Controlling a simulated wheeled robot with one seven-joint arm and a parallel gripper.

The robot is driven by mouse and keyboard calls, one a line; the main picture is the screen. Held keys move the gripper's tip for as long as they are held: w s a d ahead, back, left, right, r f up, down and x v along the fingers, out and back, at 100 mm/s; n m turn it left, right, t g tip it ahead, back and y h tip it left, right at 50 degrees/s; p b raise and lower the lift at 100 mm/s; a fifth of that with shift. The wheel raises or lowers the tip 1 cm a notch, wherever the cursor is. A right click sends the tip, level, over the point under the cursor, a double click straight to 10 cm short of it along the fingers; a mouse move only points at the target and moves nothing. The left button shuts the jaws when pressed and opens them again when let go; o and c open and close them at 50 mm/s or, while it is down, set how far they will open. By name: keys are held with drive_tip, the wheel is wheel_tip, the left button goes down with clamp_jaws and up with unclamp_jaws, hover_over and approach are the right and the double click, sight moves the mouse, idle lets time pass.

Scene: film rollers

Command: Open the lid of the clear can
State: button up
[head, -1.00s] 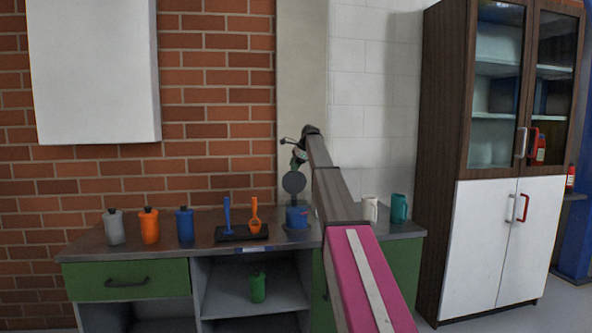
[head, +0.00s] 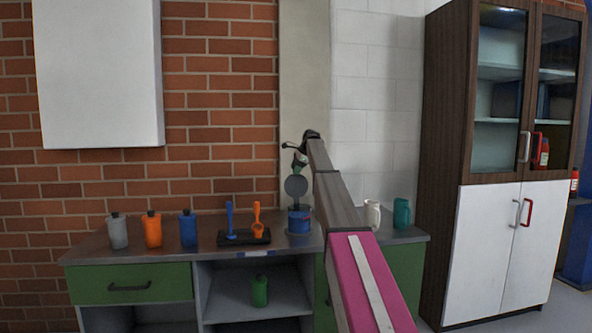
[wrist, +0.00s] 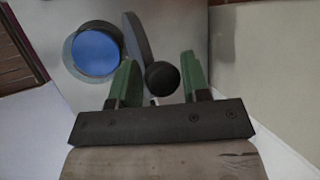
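The can (head: 299,222) stands on the worktop in the head view, with blue showing in it. In the wrist view the can (wrist: 66,54) is seen from above, with a see-through wall around a blue inside. Its dark round lid (head: 296,186) stands up on edge above the can; in the wrist view the lid (wrist: 137,36) is seen nearly edge-on beside the opening. A black round knob (wrist: 162,78) on the lid side lies between the green fingers of my gripper (wrist: 160,70). The fingers are apart, with a gap at the right. My gripper (head: 297,158) is just above the lid.
Grey (head: 117,232), orange (head: 152,230) and blue (head: 187,228) bottles stand to the left. A dark tray (head: 230,240) holds blue and orange tools beside the can. A white jug (head: 372,215) and a teal container (head: 402,213) stand to the right. A brick wall is behind.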

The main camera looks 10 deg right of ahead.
drive_tip(key=shift+o, duration=0.8)
drive_tip(key=shift+f, duration=0.1)
drive_tip(key=v, duration=1)
drive_tip(key=shift+r, duration=0.4)
drive_tip(key=shift+s+d, duration=0.1)
drive_tip(key=shift+d, duration=0.05)
